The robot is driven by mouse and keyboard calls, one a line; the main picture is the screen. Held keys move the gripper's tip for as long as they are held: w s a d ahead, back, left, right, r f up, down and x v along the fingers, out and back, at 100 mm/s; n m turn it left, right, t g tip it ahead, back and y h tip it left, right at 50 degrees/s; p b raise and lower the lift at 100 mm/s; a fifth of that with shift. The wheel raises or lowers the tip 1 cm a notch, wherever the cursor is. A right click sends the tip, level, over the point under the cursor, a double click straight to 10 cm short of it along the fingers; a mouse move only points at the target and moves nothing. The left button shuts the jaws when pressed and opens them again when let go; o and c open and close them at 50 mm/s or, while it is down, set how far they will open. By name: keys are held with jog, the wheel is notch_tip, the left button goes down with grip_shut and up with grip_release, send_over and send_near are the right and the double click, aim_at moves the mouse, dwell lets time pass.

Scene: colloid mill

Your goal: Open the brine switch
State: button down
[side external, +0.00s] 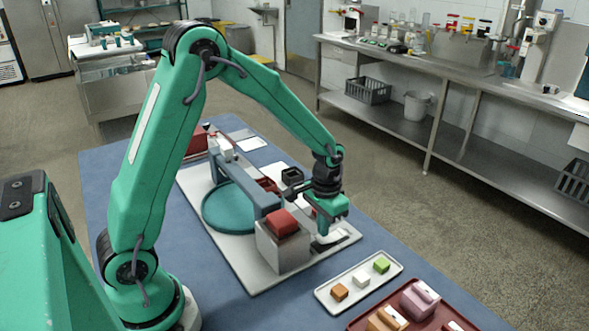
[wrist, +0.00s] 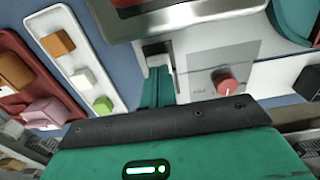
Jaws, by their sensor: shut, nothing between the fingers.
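My gripper (side external: 326,232) is low over the near right end of the machine's pale baseplate (side external: 262,285), beside the grey block with a red top. In the wrist view its green fingers (wrist: 157,80) are together and empty. Just beyond their tips is a small black and white fitting (wrist: 157,48) on the pale panel. It may be the brine switch, but no readable label confirms it. I cannot tell whether the fingers touch it. A red knob (wrist: 228,86) on a grey labelled plate (wrist: 205,74) lies to their right.
A white tray (side external: 358,283) with orange, white and green cubes lies close by. A dark red tray (side external: 362,324) with larger blocks is at the front. The grey block with the red top (side external: 283,245) and teal round basin (side external: 228,208) stand on the baseplate.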

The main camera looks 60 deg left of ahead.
aim_at(321, 239)
jog(key=shift+f, duration=1.1)
dwell(1.0)
jog(key=shift+r, duration=3.55)
jog(key=shift+s+r, duration=0.2)
jog(key=shift+r, duration=0.15)
jog(key=s+r+t, duration=0.5)
jog(key=s+r, duration=0.9)
jog(key=s, duration=0.4)
jog(key=shift+s+r+t, duration=0.15)
jog(key=shift+s+t, duration=0.15)
